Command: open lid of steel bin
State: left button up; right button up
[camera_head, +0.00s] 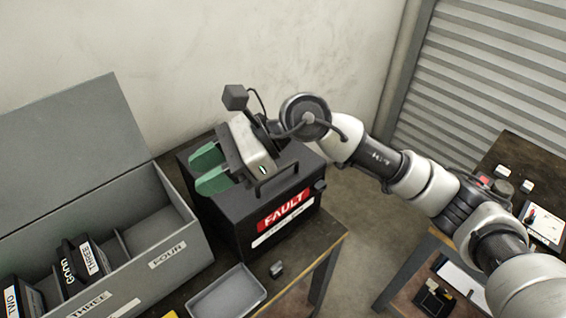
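A black bin (230,226) with a red FAULT label stands on the dark table, its lid (290,160) down. A dark handle (277,180) stands up near the lid's front edge. My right gripper (197,173), with green fingers, reaches in from the right over the lid. Its fingers are apart with nothing seen between them, and they point left, beyond the handle. The gripper body hides part of the lid; I cannot tell whether it touches it. A grey steel box (185,212) at left has its lid (70,145) raised. My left gripper is not in view.
The grey box has labelled compartments holding black packs (82,262). A grey tray (228,294) and a small dark part (277,269) lie in front of the black bin. Another table (525,160) stands at right, across a floor gap. The wall is behind.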

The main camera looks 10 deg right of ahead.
jog(key=w+d+f+n+t+h, duration=0.2)
jog(key=w+d+n+t+h, duration=0.15)
jog(key=d+h, duration=0.2)
jog(key=t+h, duration=0.2)
jog(key=h, duration=0.5)
send_near(282, 168)
jog(key=f+p, duration=0.1)
jog(key=f, duration=0.1)
jog(key=w+f+p, duration=0.1)
jog(key=f, duration=0.2)
jog(key=f+p, duration=0.1)
jog(key=f, duration=0.2)
jog(key=shift+w+a+f, duration=0.2)
jog(key=shift+w+a, duration=0.05)
jog(key=shift+a, duration=0.05)
grip_shut()
